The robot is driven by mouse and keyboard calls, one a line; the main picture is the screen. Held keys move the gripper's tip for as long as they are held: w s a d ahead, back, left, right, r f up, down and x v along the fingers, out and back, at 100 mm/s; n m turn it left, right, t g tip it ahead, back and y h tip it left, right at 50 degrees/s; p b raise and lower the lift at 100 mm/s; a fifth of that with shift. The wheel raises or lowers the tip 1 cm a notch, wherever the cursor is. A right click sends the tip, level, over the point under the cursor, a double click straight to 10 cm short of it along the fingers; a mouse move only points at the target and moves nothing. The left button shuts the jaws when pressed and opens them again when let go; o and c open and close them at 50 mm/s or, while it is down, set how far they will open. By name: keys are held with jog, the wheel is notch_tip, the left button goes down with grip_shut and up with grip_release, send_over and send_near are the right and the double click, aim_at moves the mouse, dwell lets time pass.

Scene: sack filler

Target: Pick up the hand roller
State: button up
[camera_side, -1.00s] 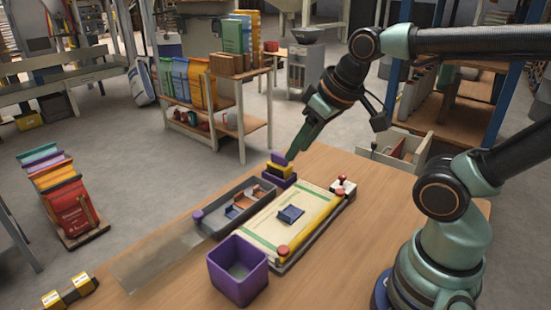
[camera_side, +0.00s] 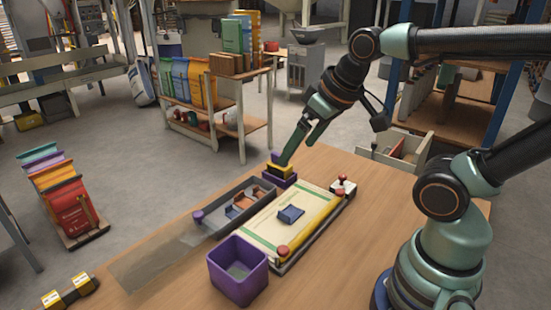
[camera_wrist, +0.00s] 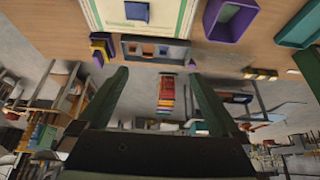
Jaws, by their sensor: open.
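I cannot tell for sure which item is the hand roller. A grey tray (camera_side: 212,229) on the bench holds small orange-brown and blue-grey pieces; the tray also shows in the wrist view (camera_wrist: 172,61). A purple, yellow and black piece (camera_side: 279,172) stands at the tray's far end and shows in the wrist view (camera_wrist: 98,42). My gripper (camera_side: 298,153) is open and empty above that end of the bench. One fingertip overlaps the yellow-purple piece in the side view; contact cannot be told. In the wrist view my gripper's fingers (camera_wrist: 158,73) are wide apart.
A pale sack (camera_side: 270,235) lies on a board beside the tray, with a blue piece (camera_side: 291,213) on it. A purple bin (camera_side: 232,279) stands in front. A yellow-and-black item (camera_side: 70,293) lies at the lower left. The bench (camera_side: 400,195) is clear toward the right.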

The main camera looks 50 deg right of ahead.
jog(key=shift+w, duration=0.1)
jog(key=m+g, duration=0.6)
jog(key=m, duration=1.2)
send_over(280, 154)
jog(key=a, duration=0.1)
notch_tip(280, 154, down, 9)
jog(key=shift+f, duration=0.1)
notch_tip(280, 154, down, 6)
jog(key=shift+f, duration=0.2)
jog(key=shift+d+f, duration=0.25)
jog(key=shift+f, duration=1.1)
jog(key=shift+d+f, duration=0.2)
jog(key=shift+f, duration=1.1)
jog(key=shift+c, duration=0.3)
